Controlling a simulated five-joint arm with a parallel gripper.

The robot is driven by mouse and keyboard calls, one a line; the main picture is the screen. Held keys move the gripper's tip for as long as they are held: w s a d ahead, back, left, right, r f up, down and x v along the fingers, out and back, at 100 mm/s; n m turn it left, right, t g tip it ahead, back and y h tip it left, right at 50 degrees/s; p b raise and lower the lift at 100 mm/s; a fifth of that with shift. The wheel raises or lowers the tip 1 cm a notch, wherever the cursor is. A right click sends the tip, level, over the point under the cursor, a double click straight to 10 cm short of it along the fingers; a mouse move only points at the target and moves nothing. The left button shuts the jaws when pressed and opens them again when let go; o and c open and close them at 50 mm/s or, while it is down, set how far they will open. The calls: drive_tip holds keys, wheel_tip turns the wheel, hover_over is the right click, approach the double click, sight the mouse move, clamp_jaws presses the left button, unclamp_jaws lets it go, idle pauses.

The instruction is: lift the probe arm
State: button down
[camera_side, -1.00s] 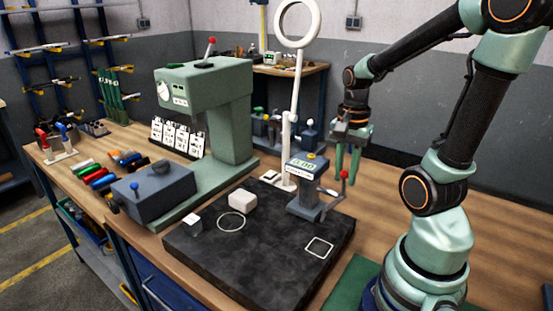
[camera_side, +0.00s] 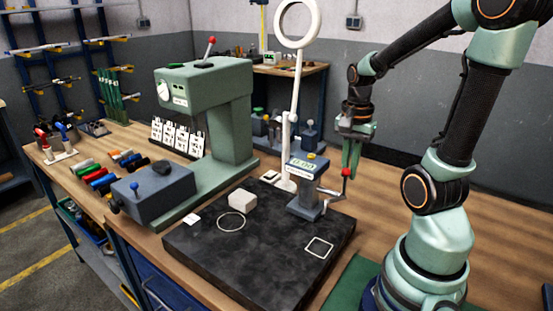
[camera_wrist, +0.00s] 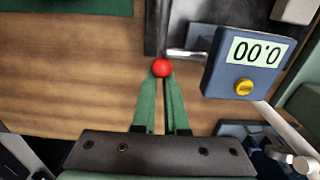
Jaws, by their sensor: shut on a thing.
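The probe gauge (camera_side: 307,185) is a blue-grey unit with a lit display and a yellow button, standing on the black plate (camera_side: 262,270). Its display reads 0.00 in the wrist view (camera_wrist: 245,60). The probe arm (camera_wrist: 187,53) is a thin metal lever at its side, ending in a red ball knob (camera_side: 346,172). The knob also shows in the wrist view (camera_wrist: 161,68). My gripper (camera_wrist: 160,80) points at the knob, its green fingertips shut on it. In the side view my gripper (camera_side: 348,166) is over the knob and partly hides the lever.
A white ring lamp on a stand (camera_side: 297,85) rises just behind the gauge. A green press (camera_side: 215,110) stands to the left. Bare wooden bench is free to the right.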

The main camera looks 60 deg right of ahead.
drive_tip(key=shift+d, duration=0.1)
drive_tip(key=shift+d+f, duration=0.15)
drive_tip(key=shift+d, duration=1)
drive_tip(key=c, duration=0.9)
unclamp_jaws()
drive_tip(key=shift+r, duration=4.55)
